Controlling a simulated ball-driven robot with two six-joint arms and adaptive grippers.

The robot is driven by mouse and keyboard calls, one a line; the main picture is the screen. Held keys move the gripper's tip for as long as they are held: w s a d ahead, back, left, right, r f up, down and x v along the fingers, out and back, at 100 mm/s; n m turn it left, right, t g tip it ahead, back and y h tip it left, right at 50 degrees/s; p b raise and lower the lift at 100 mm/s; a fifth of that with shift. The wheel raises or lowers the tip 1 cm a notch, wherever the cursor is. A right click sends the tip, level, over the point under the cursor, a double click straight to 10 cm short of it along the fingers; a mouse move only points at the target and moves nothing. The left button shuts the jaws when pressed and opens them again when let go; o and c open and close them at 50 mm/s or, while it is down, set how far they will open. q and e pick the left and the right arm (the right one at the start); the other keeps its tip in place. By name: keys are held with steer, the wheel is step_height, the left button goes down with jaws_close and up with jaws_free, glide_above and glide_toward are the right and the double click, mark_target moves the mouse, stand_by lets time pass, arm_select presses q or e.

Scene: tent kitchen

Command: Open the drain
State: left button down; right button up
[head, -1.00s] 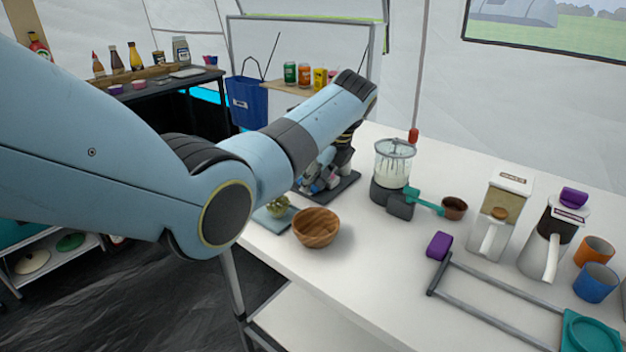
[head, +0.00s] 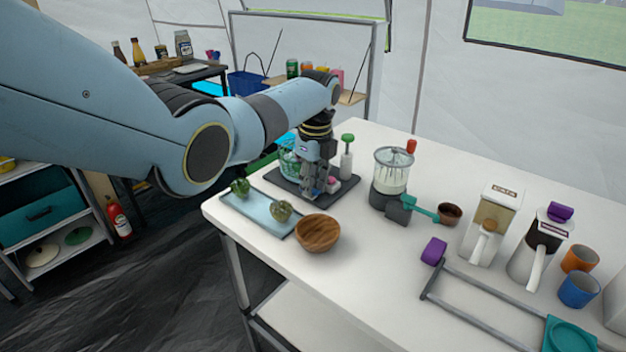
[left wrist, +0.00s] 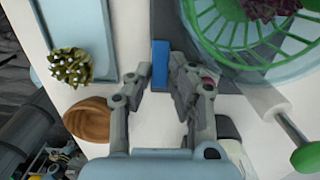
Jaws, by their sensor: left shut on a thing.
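My left gripper (head: 314,190) points down over the dark grey tray (head: 349,190) on the white table. In the left wrist view its fingers (left wrist: 161,76) are shut on a small upright blue piece (left wrist: 160,62) beside the dark tray. I cannot tell for certain whether this blue piece is part of a drain. A clear bowl with a green slatted basket (left wrist: 220,30) and dark purple contents stands on the tray, close to the fingers. In the head view the gripper partly hides the bowl (head: 288,160). My right gripper is in neither view.
A glass board (head: 252,206) with green vegetables and a wooden bowl (head: 318,233) lie in front of the tray. A blender (head: 391,172) is farther right.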

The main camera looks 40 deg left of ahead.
mark_target(315, 191)
arm_select(q)
steer(key=c, duration=1.5)
jaws_free()
steer(key=shift+r, duration=0.1)
steer(key=r, duration=1.1)
steer(key=shift+d+r, duration=0.35)
steer(key=shift+r, duration=0.05)
